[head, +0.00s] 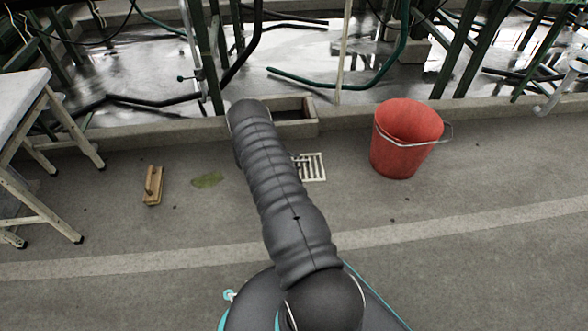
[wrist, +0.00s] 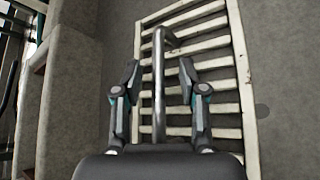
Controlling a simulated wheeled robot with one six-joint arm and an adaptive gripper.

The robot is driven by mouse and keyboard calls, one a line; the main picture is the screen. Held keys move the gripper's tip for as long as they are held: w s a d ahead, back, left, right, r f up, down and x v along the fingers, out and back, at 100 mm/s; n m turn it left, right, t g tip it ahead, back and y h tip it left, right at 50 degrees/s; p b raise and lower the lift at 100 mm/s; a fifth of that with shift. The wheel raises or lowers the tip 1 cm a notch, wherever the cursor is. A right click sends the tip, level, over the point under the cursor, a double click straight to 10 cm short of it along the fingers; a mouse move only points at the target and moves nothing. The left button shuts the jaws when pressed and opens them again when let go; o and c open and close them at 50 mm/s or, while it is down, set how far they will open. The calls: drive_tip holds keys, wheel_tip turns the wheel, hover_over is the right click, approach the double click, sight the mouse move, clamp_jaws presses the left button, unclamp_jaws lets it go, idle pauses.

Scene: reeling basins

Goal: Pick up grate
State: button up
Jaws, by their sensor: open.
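The grate (head: 313,167) is a pale slatted frame lying on the floor, just right of my arm in the head view, which hides part of it. In the wrist view the grate (wrist: 222,86) fills the middle, with worn, dirt-marked white slats. A grey metal bar (wrist: 158,110), bent at its far end, runs lengthwise over the slats; I cannot tell how it is fixed. My gripper (wrist: 157,78) is open over the grate, with one finger on each side of the bar and visible gaps between. My arm hides the gripper in the head view.
A red bucket (head: 405,138) stands right of the grate. A low concrete curb (head: 350,115) with a box-like recess lies behind. A wooden brush-like block (head: 153,186) and a green leaf (head: 208,180) lie left. A stool (head: 40,125) stands far left. The front floor is clear.

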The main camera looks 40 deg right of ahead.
clamp_jaws()
drive_tip(key=shift+r, duration=0.15)
